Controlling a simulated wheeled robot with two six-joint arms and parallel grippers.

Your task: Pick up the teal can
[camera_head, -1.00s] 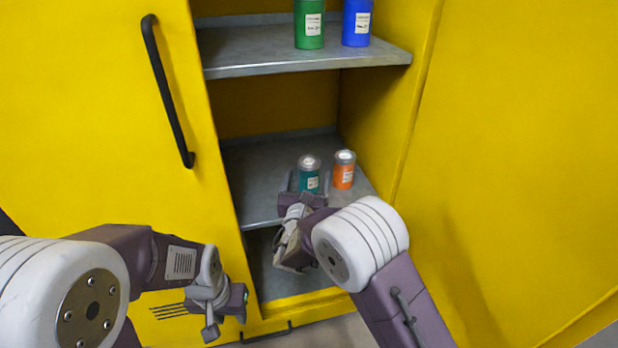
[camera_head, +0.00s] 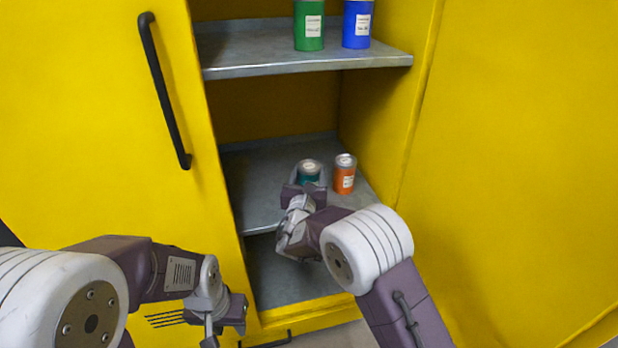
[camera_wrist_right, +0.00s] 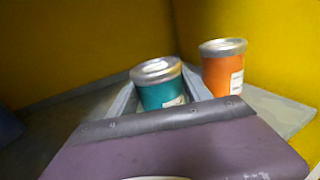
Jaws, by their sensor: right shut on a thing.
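The teal can (camera_head: 309,174) stands upright on the lower shelf (camera_head: 262,178) of the yellow cabinet, with its silver lid showing. My right gripper (camera_head: 308,176) is shut on it, one finger on each side. In the right wrist view the teal can (camera_wrist_right: 160,86) sits between the grey fingers, its lower part hidden behind the gripper body. I cannot tell whether it is lifted off the shelf. My left gripper (camera_head: 228,318) hangs empty in front of the cabinet at lower left; its jaw opening is unclear.
An orange can (camera_head: 344,176) stands just right of the teal can, and it also shows in the right wrist view (camera_wrist_right: 217,72). A green can (camera_head: 309,28) and a blue can (camera_head: 357,26) stand on the upper shelf (camera_head: 300,60). The cabinet's right wall is close.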

